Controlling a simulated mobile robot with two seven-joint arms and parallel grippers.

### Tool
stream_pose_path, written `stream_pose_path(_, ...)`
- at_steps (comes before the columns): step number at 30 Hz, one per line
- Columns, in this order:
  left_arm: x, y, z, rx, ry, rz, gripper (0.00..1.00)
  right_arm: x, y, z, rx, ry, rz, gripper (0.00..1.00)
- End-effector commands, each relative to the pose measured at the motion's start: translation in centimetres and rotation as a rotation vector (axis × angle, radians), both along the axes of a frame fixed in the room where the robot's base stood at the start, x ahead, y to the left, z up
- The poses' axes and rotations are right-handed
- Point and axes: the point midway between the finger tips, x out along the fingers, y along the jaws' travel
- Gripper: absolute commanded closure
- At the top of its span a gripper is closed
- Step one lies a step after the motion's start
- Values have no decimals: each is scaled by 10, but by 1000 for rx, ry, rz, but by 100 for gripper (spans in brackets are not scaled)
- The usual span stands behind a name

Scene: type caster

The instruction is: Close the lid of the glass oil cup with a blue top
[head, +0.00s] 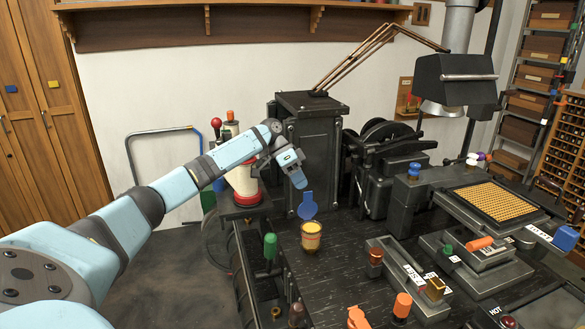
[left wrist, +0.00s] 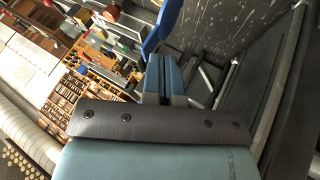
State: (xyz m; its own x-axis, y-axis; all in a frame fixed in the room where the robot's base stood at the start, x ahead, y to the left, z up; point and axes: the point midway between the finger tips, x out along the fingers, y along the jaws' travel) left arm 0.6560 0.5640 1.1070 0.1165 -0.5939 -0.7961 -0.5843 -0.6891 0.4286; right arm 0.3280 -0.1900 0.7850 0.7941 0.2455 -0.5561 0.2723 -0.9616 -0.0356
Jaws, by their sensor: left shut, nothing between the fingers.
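The glass oil cup (head: 311,238) stands upright on the dark bench, with amber contents and a reddish band. Its blue lid (head: 308,206) is open and stands up at the cup's back edge. My left gripper (head: 299,182) is shut and empty, just above and slightly left of the raised lid. In the left wrist view my left fingers (left wrist: 165,78) are together, and the blue lid (left wrist: 161,28) shows just beyond their tips. The cup body is not clear in that view. Whether fingers and lid touch cannot be told. My right gripper is out of view.
A green-knobbed lever (head: 270,246) stands left of the cup. A metal block with an orange-brown knob (head: 376,257) is to its right. A dark cabinet (head: 312,140) rises behind. Orange knobs (head: 402,305) stand in front, at right. Bare bench lies around the cup.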

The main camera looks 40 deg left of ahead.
Motion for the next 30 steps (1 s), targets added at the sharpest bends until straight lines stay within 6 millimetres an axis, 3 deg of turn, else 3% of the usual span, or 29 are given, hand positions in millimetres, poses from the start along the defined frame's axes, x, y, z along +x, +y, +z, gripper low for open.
stream_pose_path(8, 2, -10, -13, -1, -1, 0, 100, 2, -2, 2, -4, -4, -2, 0)
stream_pose_path(30, 11, -16, -9, 78, -42, -1, 100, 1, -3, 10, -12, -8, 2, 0)
